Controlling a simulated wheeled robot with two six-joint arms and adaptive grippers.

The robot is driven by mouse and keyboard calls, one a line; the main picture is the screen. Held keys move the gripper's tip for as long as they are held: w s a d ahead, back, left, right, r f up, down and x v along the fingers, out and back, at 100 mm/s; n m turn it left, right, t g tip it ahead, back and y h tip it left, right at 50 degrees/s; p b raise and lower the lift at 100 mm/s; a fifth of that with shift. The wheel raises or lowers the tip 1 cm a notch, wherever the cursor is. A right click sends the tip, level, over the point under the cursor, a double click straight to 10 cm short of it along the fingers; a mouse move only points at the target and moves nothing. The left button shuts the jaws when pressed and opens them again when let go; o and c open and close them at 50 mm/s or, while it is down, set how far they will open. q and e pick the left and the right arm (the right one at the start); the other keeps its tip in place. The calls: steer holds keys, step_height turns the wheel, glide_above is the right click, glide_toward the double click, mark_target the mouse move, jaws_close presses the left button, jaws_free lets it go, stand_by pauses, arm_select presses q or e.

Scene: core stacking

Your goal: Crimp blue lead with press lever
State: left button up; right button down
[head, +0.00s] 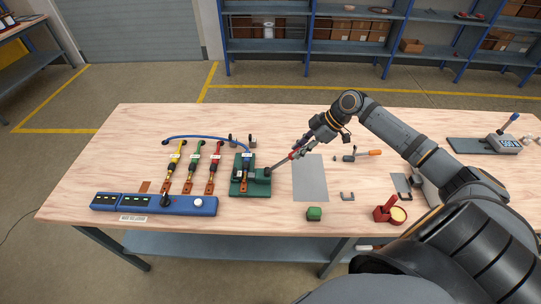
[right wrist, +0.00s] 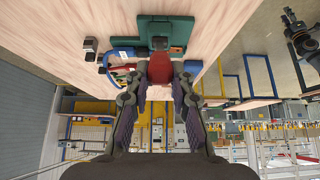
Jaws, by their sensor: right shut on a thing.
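The press (head: 258,186) has a green base and stands near the middle of the table. Its lever (head: 280,164) slants up to the right and ends in a red grip (right wrist: 160,70). My right gripper (head: 297,153) is shut on that red grip, its fingers on both sides in the right wrist view. The blue lead (head: 205,137) arcs from the left over the other leads, and its blue-marked end (head: 247,161) stands at the press's left part. Whether that end is inside the jaws is too small to tell. My left gripper is not in view.
Yellow, green and red leads (head: 193,170) stand behind a blue panel (head: 180,205) on the left. A grey mat (head: 310,180), green block (head: 314,213), orange-handled tool (head: 368,153) and red pot (head: 388,213) lie right of the press. The table's back middle is clear.

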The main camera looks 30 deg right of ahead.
steer(key=shift+d, duration=0.15)
steer(key=shift+s+d+f+p, duration=0.35)
steer(key=shift+d+f, duration=0.15)
steer(key=shift+f, duration=0.2)
steer(key=shift+s+d+f+p, duration=0.25)
steer(key=shift+s+d+f, duration=0.1)
steer(key=shift+d+f, duration=0.25)
steer(key=c, duration=1.6)
jaws_free()
steer(key=shift+f, duration=0.25)
steer(key=o, duration=0.5)
steer(key=shift+d, duration=0.1)
steer(key=shift+s, duration=0.1)
steer(key=shift+r, duration=0.1)
